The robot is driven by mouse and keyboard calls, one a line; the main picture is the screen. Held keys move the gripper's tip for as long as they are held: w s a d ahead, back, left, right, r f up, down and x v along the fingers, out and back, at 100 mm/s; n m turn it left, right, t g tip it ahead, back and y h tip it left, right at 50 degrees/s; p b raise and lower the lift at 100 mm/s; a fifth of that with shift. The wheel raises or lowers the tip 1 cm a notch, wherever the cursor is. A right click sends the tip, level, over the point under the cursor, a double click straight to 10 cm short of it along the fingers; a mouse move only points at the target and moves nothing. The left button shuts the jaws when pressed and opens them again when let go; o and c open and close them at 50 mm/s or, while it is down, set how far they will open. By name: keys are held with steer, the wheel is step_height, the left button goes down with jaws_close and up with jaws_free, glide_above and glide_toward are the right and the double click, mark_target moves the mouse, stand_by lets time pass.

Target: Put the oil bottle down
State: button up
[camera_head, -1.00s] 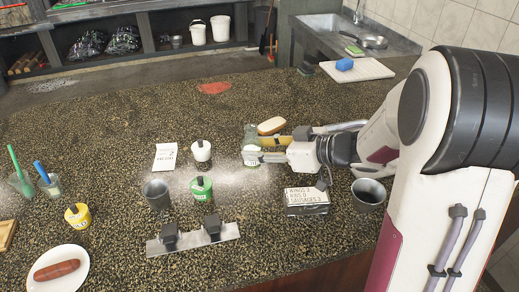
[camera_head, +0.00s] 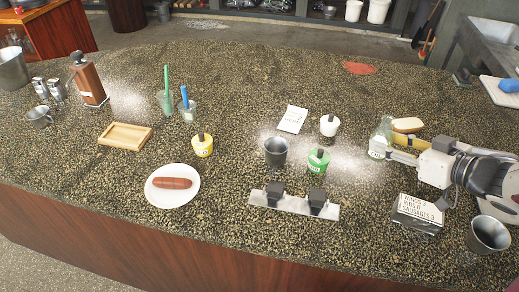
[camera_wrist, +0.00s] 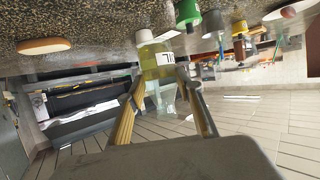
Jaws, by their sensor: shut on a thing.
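The oil bottle (camera_head: 376,153) is clear greenish with a white label and stands upright at the right of the counter, left of my gripper. In the wrist view, which is upside down, the oil bottle (camera_wrist: 160,58) shows yellow oil and its label between my fingers. My gripper (camera_head: 388,147) is shut on the bottle from the right. The fingers also show in the wrist view (camera_wrist: 160,98). The bottle's base is at or very near the counter (camera_head: 240,90); I cannot tell if it touches.
A bread-like oval (camera_head: 407,125) lies just behind the bottle. A sign box (camera_head: 418,212) and a metal cup (camera_head: 488,235) are in front. The counter behind is largely clear.

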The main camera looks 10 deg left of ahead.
steer(key=w+a+n+g+y, duration=0.1)
steer(key=w+a+n, duration=0.1)
steer(key=a, duration=3.3)
steer(key=shift+w+r+g+y, duration=0.2)
steer(key=shift+g+y, duration=0.1)
steer(key=shift+g, duration=0.1)
step_height(320, 180, down, 6)
steer(key=shift+f, duration=0.15)
steer(key=shift+f, duration=0.15)
steer(key=shift+f, duration=1.75)
steer(key=shift+f, duration=0.1)
